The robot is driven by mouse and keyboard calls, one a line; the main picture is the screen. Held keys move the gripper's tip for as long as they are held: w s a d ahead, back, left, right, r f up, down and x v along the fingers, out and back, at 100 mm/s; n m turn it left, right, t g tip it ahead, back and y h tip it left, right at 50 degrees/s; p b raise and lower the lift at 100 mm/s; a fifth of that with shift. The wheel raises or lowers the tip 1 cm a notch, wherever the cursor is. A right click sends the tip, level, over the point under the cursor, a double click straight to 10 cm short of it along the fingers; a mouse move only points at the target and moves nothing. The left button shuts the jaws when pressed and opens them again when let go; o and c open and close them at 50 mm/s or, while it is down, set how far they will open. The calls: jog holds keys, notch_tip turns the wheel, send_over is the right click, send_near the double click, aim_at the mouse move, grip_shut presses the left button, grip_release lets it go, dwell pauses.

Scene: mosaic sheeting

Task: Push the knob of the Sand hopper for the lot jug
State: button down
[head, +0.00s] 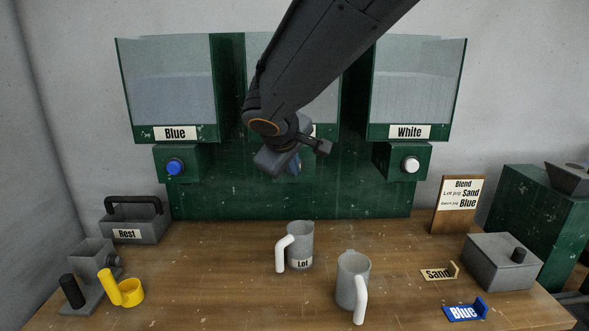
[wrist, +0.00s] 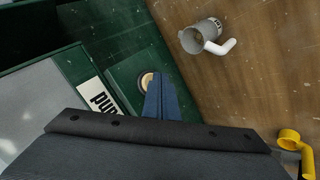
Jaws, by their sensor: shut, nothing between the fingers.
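The Sand hopper (head: 327,108) is the middle one of three on the green stand; my arm covers most of it and its label in the head view. In the wrist view its label (wrist: 98,98) shows only in part. Its cream knob (wrist: 146,81) shows there beside my fingertips. My gripper (head: 294,166) is shut and empty, with blue fingers at the knob in the wrist view (wrist: 158,78); I cannot tell whether they touch it. The grey Lot jug (head: 300,243) with a white handle stands upright on the bench below, and also shows in the wrist view (wrist: 199,37).
The Blue hopper's knob (head: 175,166) is left and the White hopper's knob (head: 410,165) right. A second jug (head: 352,280) stands in front. A Rest box (head: 135,226), yellow cup (head: 130,292), Blend card (head: 459,204), lidded box (head: 502,262) and Sand (head: 438,273) and Blue (head: 464,312) tags are around.

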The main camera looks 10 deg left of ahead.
jog(key=shift+w, duration=0.3)
jog(key=shift+s, duration=0.1)
dwell(0.4)
jog(key=shift+s+d+b, duration=0.25)
jog(key=shift+s+b, duration=0.25)
jog(key=shift+s, duration=0.7)
jog(key=s, duration=0.2)
jog(key=s+d+b, duration=0.1)
jog(key=s, duration=0.2)
jog(key=shift+d+b, duration=0.1)
jog(key=shift+b, duration=0.2)
